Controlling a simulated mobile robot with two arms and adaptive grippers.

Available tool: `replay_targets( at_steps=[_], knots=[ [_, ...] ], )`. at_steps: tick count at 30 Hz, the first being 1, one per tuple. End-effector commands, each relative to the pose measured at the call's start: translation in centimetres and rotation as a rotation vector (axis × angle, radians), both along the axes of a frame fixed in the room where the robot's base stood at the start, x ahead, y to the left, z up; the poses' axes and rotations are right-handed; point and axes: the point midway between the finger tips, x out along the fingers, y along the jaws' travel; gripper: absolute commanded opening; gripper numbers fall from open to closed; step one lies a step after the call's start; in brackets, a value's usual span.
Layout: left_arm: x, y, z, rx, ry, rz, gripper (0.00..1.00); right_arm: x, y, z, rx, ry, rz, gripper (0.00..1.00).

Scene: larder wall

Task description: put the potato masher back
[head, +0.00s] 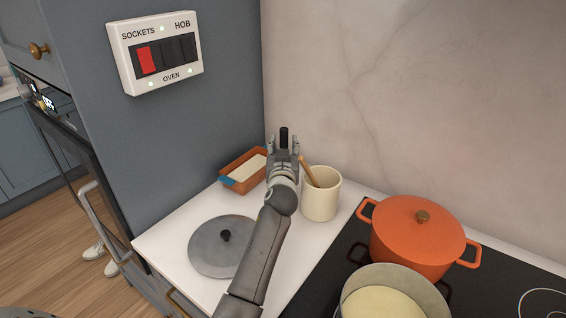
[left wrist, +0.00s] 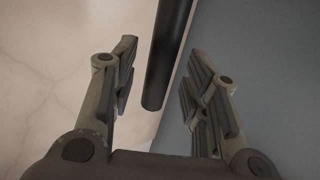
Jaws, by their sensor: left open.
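A dark cylindrical handle, likely the potato masher's (head: 284,135), stands up between the fingers of my left gripper (head: 283,146). In the left wrist view this dark handle (left wrist: 166,55) comes down from the top, and its rounded end lies between the open fingers of the left gripper (left wrist: 158,95). A gap shows on both sides near that end. The masher's head is not seen. A cream crock (head: 322,199) with a wooden utensil (head: 308,171) stands just right of my left gripper. My right gripper is out of view.
An orange dish (head: 233,187) with pale contents sits behind left. A grey lid (head: 207,250) lies on the white counter. On the hob are an orange lidded casserole (head: 418,255) and an open pot (head: 359,283) of yellowish food. A switch panel (head: 127,60) is on the blue side wall.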

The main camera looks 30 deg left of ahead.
Motion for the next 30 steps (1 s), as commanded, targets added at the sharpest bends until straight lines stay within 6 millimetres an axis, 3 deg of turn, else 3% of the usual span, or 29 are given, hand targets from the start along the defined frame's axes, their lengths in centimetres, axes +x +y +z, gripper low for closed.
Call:
replay_targets(
  at_steps=[9, 15, 21, 30],
  knots=[
    [-5.2, -2.6, -0.2, -0.002, -0.001, -0.002, 0.42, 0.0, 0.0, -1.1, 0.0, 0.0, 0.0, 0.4],
    [-7.7, -3.8, -0.2, -0.002, -0.001, -0.001, 0.42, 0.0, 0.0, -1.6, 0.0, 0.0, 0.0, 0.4],
    [-8.7, -4.2, 0.0, -0.001, 0.0, 0.0, 0.42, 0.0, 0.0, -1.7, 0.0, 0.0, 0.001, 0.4],
    [-8.8, -4.3, 0.0, -0.001, 0.0, 0.0, 0.42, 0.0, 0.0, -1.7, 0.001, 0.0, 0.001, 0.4]
  ],
)
